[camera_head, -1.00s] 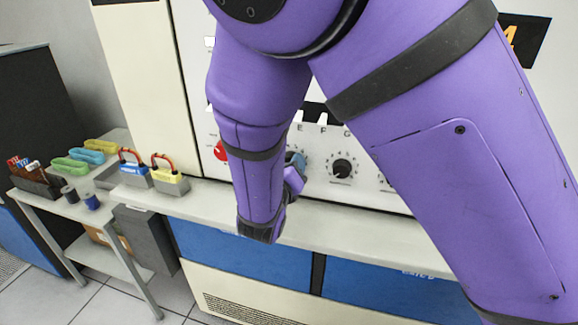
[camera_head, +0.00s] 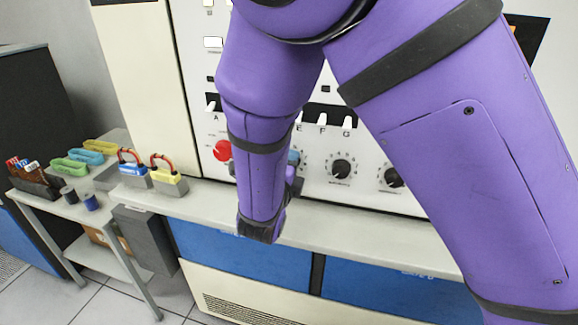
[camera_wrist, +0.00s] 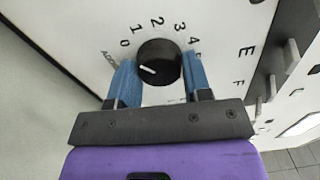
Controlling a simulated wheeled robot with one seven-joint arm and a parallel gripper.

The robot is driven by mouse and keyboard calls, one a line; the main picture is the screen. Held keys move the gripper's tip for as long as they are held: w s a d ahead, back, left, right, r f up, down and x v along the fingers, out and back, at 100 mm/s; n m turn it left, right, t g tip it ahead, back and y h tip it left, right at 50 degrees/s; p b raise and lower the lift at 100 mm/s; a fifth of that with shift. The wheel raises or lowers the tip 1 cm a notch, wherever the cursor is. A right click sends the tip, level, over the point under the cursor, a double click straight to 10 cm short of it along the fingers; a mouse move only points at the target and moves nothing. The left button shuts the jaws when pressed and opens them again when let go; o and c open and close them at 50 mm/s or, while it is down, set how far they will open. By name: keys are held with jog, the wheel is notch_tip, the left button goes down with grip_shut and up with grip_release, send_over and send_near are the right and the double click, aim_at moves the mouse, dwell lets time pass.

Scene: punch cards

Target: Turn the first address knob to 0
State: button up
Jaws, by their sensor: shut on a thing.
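The black address knob (camera_wrist: 158,60) is in the wrist view on the white panel, ringed by the digits 0 to 4 and a partly hidden label. In the head view my gripper (camera_head: 294,160) is mostly behind my purple forearm, with a bit of blue showing. The held knob is hidden there.
To the right on the panel are another black knob (camera_head: 341,169) and a further one (camera_head: 392,178) beside my arm. A red knob (camera_head: 222,150) is to the left. White switches (camera_head: 347,122) sit above. A pale ledge (camera_head: 345,223) runs below.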

jog(key=shift+n, duration=0.6)
jog(key=o, duration=0.9)
jog(key=v, duration=1)
jog(key=shift+s+a, duration=0.15)
jog(key=shift+s, duration=0.25)
